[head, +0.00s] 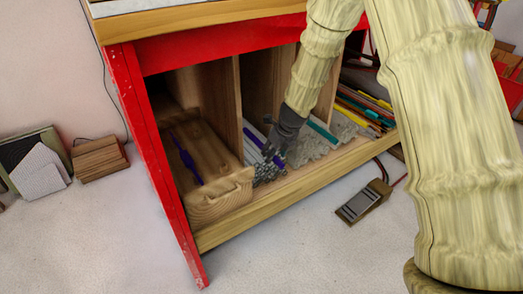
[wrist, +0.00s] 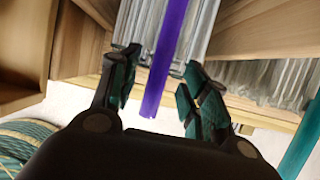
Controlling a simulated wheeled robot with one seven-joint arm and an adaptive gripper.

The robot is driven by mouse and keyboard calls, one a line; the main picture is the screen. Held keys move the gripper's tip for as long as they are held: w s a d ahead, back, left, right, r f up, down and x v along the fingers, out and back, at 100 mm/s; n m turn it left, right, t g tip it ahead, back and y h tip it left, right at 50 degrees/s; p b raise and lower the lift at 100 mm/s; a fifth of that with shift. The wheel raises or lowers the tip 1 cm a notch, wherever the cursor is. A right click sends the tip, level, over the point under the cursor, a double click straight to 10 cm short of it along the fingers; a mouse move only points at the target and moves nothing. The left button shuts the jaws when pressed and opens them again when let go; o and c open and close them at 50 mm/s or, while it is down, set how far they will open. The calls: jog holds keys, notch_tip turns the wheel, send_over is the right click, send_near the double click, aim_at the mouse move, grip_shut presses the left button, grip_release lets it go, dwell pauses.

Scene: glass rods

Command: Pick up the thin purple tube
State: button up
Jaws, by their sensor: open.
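The thin purple tube (wrist: 168,58) lies lengthwise on a pile of clear glass rods (wrist: 140,25) in the wrist view. Its near end sticks out toward my palm. My gripper (wrist: 160,66) is open, with a finger on each side of the tube and visible gaps between. In the head view my gripper (head: 273,148) reaches into a cabinet compartment. Short parts of the tube (head: 278,162) show around it; the rest is hidden by the fingers. Whether the fingers touch the glass rods, I cannot tell.
Wooden dividers (head: 238,115) split the red cabinet (head: 128,85) into compartments. A wooden box (head: 222,196) and another purple object (head: 184,158) are in the left one. A teal rod (head: 322,131) and coloured rods (head: 365,108) lie to the right. A wooden front ledge (head: 290,195) runs below.

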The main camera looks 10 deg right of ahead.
jog(key=shift+x, duration=0.85)
jog(key=shift+r, duration=0.1)
grip_shut()
